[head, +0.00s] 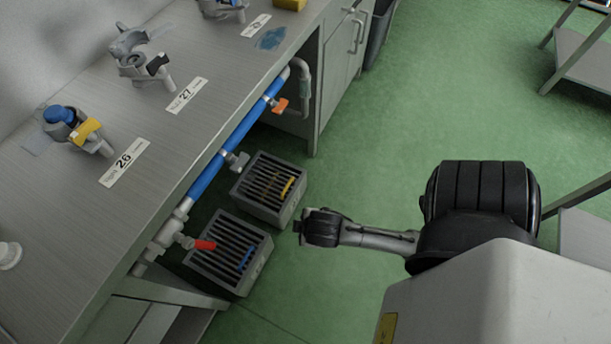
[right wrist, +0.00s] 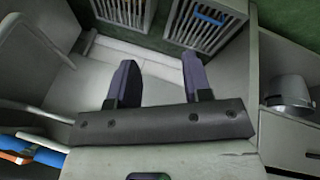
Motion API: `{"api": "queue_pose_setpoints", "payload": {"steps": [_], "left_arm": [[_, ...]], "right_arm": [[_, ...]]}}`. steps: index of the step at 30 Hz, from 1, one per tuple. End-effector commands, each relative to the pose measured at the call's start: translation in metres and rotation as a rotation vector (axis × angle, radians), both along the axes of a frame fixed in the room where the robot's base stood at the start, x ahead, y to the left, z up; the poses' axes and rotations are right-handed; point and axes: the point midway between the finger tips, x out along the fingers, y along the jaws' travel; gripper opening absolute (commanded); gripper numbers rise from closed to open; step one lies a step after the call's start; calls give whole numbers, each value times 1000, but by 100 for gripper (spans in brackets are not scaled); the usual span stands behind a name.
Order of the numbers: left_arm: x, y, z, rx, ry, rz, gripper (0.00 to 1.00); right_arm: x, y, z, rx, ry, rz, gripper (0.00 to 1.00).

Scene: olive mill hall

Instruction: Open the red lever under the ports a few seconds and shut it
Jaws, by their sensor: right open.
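The red lever (head: 205,245) sits on a grey valve at the near end of the blue pipe (head: 228,150), under the counter edge. It points right, over the near slatted crate in the picture. The ports stand on the counter above: one with a blue cap and yellow lever (head: 87,129) by label 26, one with a black lever (head: 157,64) by label 27. My right gripper (head: 300,227) is right of the red lever, clear of it. In the right wrist view its two fingers (right wrist: 157,78) are apart with nothing between them. My left gripper is not in view.
Two slatted grey crates (head: 262,262) (head: 297,208) stand on the green floor below the pipe. An orange lever (head: 279,105) is farther along the pipe. In the right wrist view an orange-red piece (right wrist: 14,157) shows at lower left. Open floor lies right of the counter.

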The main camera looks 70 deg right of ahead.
Motion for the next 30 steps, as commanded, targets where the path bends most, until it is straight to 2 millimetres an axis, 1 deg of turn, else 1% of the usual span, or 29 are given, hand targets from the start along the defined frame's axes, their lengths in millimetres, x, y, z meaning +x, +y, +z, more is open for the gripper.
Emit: {"api": "queue_pose_setpoints", "payload": {"steps": [1,9,15,22,30], "left_arm": [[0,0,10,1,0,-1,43],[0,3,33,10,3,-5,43],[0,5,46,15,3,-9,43],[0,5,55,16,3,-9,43],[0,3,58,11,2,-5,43]], "right_arm": [[5,-9,7,-36,0,10,45],[29,-52,18,-207,-1,60,45],[42,-78,26,-308,2,89,45],[52,-98,33,-384,8,113,45],[57,-107,36,-419,10,121,45]]}}
